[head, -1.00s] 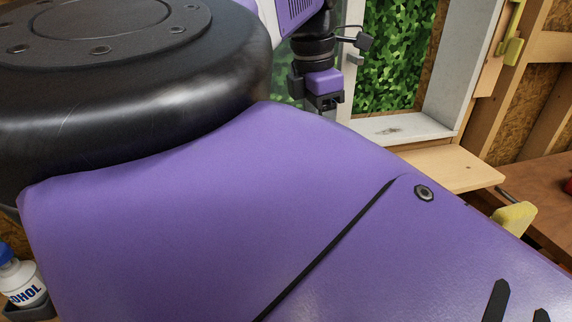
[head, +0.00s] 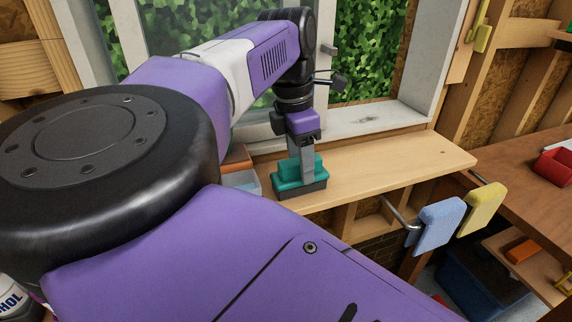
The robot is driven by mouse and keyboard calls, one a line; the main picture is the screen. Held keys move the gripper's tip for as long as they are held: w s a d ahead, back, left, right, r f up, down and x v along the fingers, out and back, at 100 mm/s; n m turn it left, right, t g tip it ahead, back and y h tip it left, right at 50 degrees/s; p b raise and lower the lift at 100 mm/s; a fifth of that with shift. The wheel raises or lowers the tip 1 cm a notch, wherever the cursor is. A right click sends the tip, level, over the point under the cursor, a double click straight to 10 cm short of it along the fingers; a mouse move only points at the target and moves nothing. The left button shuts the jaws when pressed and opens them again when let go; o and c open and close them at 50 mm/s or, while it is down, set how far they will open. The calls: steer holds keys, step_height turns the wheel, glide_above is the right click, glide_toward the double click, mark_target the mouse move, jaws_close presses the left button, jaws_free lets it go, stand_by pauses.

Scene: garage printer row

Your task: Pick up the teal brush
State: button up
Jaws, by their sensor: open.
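The teal brush (head: 288,174) stands on the wooden shelf below the window in the head view. It has a teal body with a dark base resting on the shelf. My gripper (head: 306,174) points down at the brush from above, with a grey finger overlapping the teal body in the picture. The jaws are open. The far finger is hidden, so I cannot tell whether the fingers touch the brush or straddle it.
The wooden shelf (head: 400,165) is clear to the right of the brush. A clear container (head: 243,181) sits close on its left. A red bin (head: 554,166) stands on the right-hand bench.

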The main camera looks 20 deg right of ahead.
steer(key=shift+f, duration=0.25)
stand_by(0.4)
steer(key=c, duration=1.1)
steer(key=shift+o, duration=0.2)
steer(key=shift+r, duration=0.1)
step_height(320, 180, up, 20)
steer(key=p, duration=1.4)
steer(key=shift+r, duration=0.2)
